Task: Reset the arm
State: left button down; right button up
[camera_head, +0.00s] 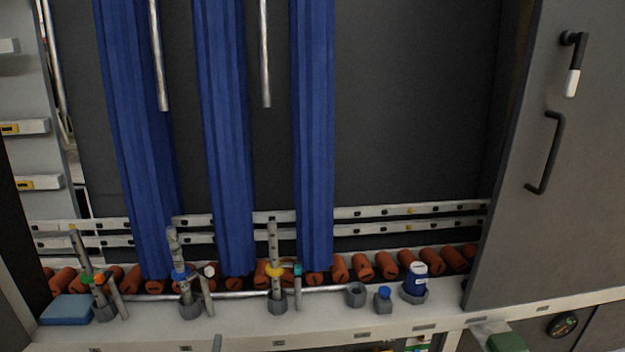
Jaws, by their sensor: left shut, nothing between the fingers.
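The rest of my left arm is out of the picture. My right gripper is not in view.
A grey ledge (330,310) carries several upright nozzle posts, a blue block (67,309) and a blue-capped container (416,279). Orange rollers (362,265) run behind it. Blue curtains (223,130) hang above. A grey door (560,230) with a black handle stands at right.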

pick_arm(q)
jog(key=s+d+f+m+g+h, duration=0.35)
jog(key=s+f+m+g, duration=0.55)
jog(key=s+f, duration=0.95)
jog(key=s+f+m+g, duration=0.1)
jog(key=s+f+m, duration=0.2)
jog(key=s, duration=0.5)
jog(key=s+a+f+m+g, duration=0.1)
jog(key=s+f+m, duration=0.3)
jog(key=s, duration=0.4)
jog(key=s+a+f+m+g, duration=0.1)
jog(key=s+f+m, duration=0.3)
jog(key=s, duration=0.4)
jog(key=shift+s+f+g, duration=0.3)
jog(key=shift+f+g, duration=0.45)
jog(key=shift+g, duration=0.15)
